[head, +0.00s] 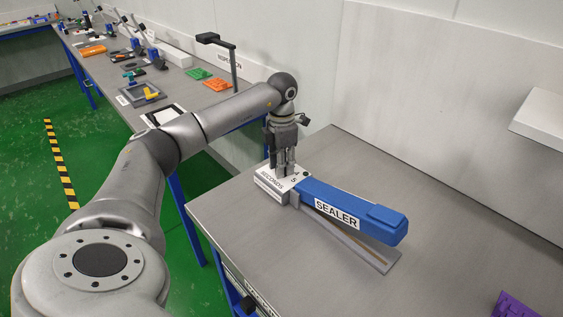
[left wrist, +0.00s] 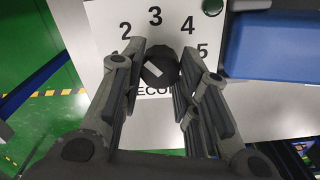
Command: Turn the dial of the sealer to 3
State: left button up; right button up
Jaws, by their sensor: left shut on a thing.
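The sealer (head: 336,210) has a blue arm and a white box with a dial plate at its left end on the table. In the left wrist view its dial (left wrist: 160,66) is a round black knob with a short white mark, lying aslant left of the knob's centre. The plate (left wrist: 172,18) shows 2, 3, 4 and 5 around the knob, with 3 straight above it. My left gripper (head: 283,172) points down at the box from above and is shut on the knob, a finger on each side. My right gripper is not in view.
The grey table (head: 330,160) is clear around the sealer. A purple object (head: 514,304) lies at the lower right corner. A white wall shelf (head: 540,118) juts out at the right. Another bench with tools (head: 150,92) runs back at the left.

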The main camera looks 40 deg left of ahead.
pick_arm(q)
jog(key=m, duration=0.4)
jog(key=shift+m, duration=1.8)
jog(key=o, duration=1)
jog(key=shift+o, duration=0.2)
jog(key=shift+r, duration=0.15)
notch_tip(320, 180, up, 12)
